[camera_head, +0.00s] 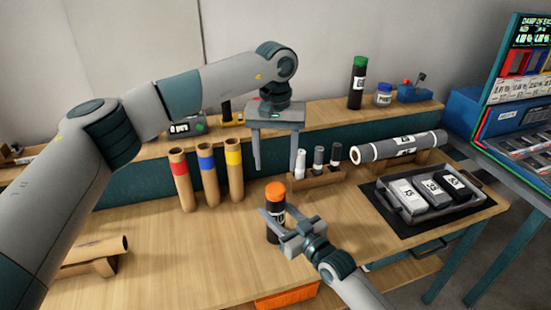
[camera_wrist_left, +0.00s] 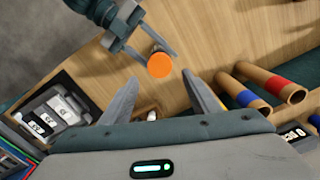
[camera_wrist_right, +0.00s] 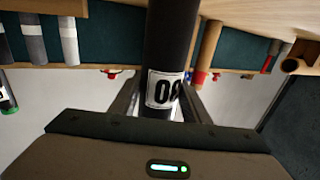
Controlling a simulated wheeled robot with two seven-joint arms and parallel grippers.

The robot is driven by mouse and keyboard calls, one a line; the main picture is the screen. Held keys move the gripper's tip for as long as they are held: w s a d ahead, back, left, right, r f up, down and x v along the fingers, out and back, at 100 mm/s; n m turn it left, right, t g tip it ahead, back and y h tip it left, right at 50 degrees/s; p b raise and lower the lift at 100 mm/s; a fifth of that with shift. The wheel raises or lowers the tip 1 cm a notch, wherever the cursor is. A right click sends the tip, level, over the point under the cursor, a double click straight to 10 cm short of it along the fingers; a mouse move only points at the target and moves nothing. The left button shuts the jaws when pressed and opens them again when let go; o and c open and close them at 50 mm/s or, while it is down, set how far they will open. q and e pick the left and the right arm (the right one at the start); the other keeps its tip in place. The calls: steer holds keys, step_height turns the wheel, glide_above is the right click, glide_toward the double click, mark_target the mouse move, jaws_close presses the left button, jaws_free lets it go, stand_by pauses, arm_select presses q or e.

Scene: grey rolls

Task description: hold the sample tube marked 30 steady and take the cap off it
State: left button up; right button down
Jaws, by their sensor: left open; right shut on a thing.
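The sample tube is black and upright in the head view (camera_head: 273,234), with an orange cap (camera_head: 275,191) on top. In the right wrist view the tube (camera_wrist_right: 170,40) has a white label, seen upside down and partly hidden, that fits 30. My right gripper (camera_head: 282,222) is shut around the tube's body below the cap. I cannot tell whether the tube's base touches the table. My left gripper (camera_head: 275,168) points down, open and empty, above the cap. In the left wrist view the orange cap (camera_wrist_left: 159,65) shows just beyond the open fingers, apart from them.
Brown tubes with red, blue and yellow bands (camera_head: 207,176) stand at left. A small rack (camera_head: 318,177) with several vials stands close behind the tube. A grey roll (camera_head: 398,147) and a tray (camera_head: 433,213) of marked blocks are at right. Bare table lies left of the tube.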

mark_target(275, 188)
stand_by(0.4)
arm_select(q)
steer(key=shift+f, duration=4)
